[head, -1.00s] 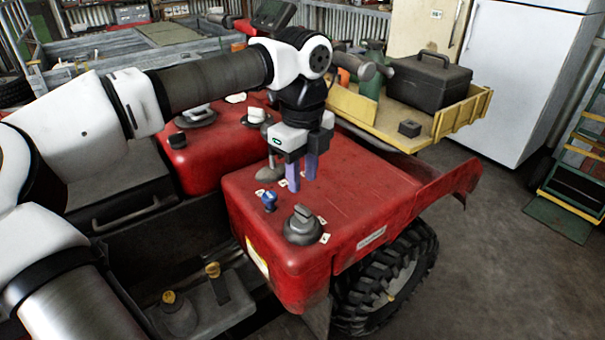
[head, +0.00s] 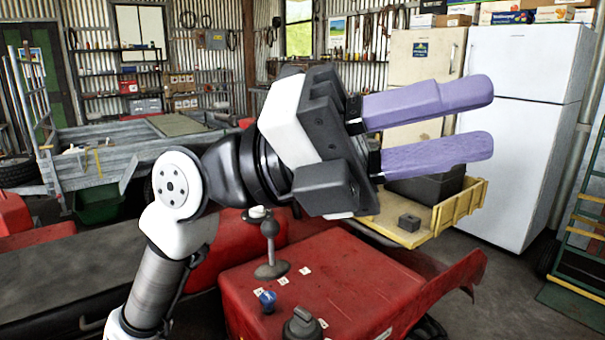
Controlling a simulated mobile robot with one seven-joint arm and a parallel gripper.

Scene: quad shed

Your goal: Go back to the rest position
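My gripper (head: 492,120) is raised high in the middle of the head view, close to the camera, with its two purple fingers pointing right. The fingers are apart with nothing between them. It is above and clear of the red quad body (head: 350,275). On the red panel stand a grey lever with a ball knob (head: 270,245), a blue knob (head: 267,300) and a dark grey rotary knob (head: 302,324), cut by the lower edge. Small white labels lie around them. My gripper and arm hide part of the background.
A yellow-sided trailer (head: 462,210) holds a black toolbox (head: 428,188) and a small dark block (head: 409,223). A grey trailer (head: 90,150) stands at back left.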

